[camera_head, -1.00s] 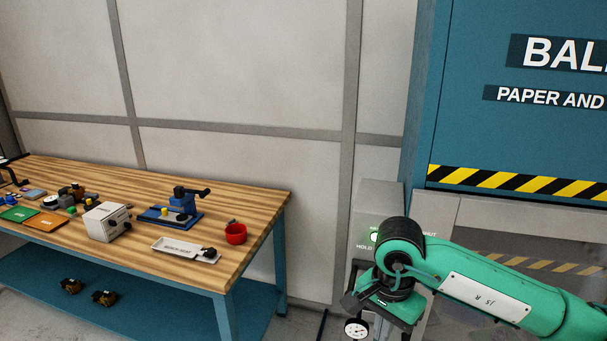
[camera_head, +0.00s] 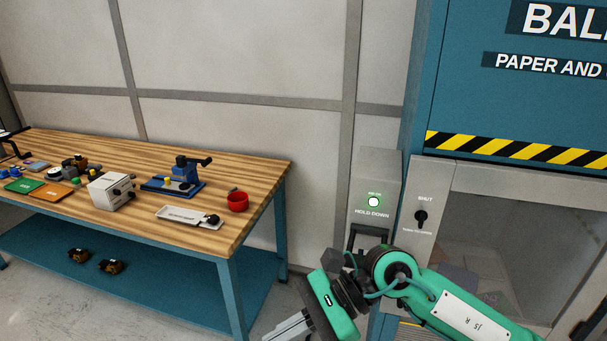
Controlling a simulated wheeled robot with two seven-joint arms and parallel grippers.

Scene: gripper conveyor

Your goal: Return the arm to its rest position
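My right arm (camera_head: 455,312), green with a white plate, comes in from the lower right. It bends at a dark joint in front of the baler's lower front. My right gripper (camera_head: 290,328) points down and left at the bottom edge, between the workbench and the control box. Only part of its grey fingers shows, so I cannot tell whether it is open or shut. My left gripper is not in view.
A control box (camera_head: 374,176) has a lit button marked HOLD DOWN. A black knob (camera_head: 421,217) marked SHUT sits on the blue baler (camera_head: 500,110) to its right. The wooden workbench (camera_head: 130,160) at left carries tools and a red cup (camera_head: 237,202). Floor shows between them.

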